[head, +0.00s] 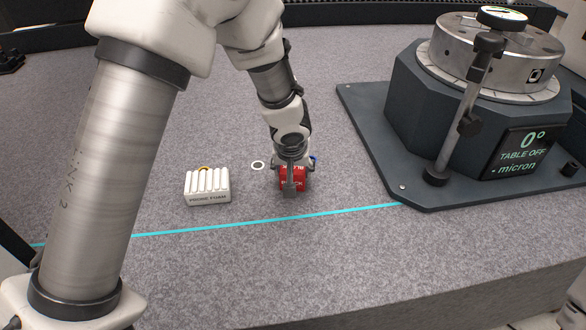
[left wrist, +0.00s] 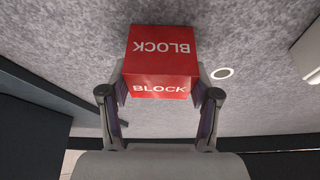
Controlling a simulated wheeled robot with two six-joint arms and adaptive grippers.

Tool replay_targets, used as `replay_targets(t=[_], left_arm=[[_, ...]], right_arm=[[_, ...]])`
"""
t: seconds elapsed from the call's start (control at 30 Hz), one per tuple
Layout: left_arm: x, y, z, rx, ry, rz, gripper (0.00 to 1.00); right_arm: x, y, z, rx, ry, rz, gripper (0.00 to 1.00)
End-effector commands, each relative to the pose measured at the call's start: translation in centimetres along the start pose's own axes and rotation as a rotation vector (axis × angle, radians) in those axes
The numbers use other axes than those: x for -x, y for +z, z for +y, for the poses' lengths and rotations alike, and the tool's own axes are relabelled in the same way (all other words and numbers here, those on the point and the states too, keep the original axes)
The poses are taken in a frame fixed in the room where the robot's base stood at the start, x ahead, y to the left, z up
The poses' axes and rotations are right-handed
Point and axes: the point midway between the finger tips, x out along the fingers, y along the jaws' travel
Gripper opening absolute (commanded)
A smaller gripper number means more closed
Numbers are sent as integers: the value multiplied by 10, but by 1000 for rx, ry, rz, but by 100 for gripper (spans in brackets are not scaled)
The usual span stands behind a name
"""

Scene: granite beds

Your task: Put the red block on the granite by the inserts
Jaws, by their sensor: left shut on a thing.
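The red block (head: 293,184), lettered "BLOCK", is at the granite surface (head: 330,240) in the middle of the head view. My left gripper (head: 290,175) comes down over it from above and is shut on it. In the left wrist view the red block (left wrist: 160,60) sits between the two fingers of my left gripper (left wrist: 158,95). I cannot tell whether the block touches the granite. The white foam holder (head: 207,187) with slots, lettered along its front, stands to the left of the block. My right gripper is not in view.
A small white ring (head: 257,165) lies between the holder and the block. A cyan line (head: 270,220) crosses the granite in front of them. A dark instrument base (head: 440,185) with a round metal table (head: 492,60) stands at the right. Granite in front of the line is clear.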

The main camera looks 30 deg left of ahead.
Motion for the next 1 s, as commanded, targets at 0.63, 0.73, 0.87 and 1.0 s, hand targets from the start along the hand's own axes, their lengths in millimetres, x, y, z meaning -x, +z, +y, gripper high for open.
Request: replay_targets(t=[0.63,0.73,0.87,1.0], left_arm=[[4,0,0,1,-1,1,91],[8,0,0,1,-1,1,91],[15,0,0,1,-1,1,91],[22,0,0,0,0,1,91]], right_arm=[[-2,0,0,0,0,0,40],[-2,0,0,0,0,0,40],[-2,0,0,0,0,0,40],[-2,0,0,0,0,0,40]])
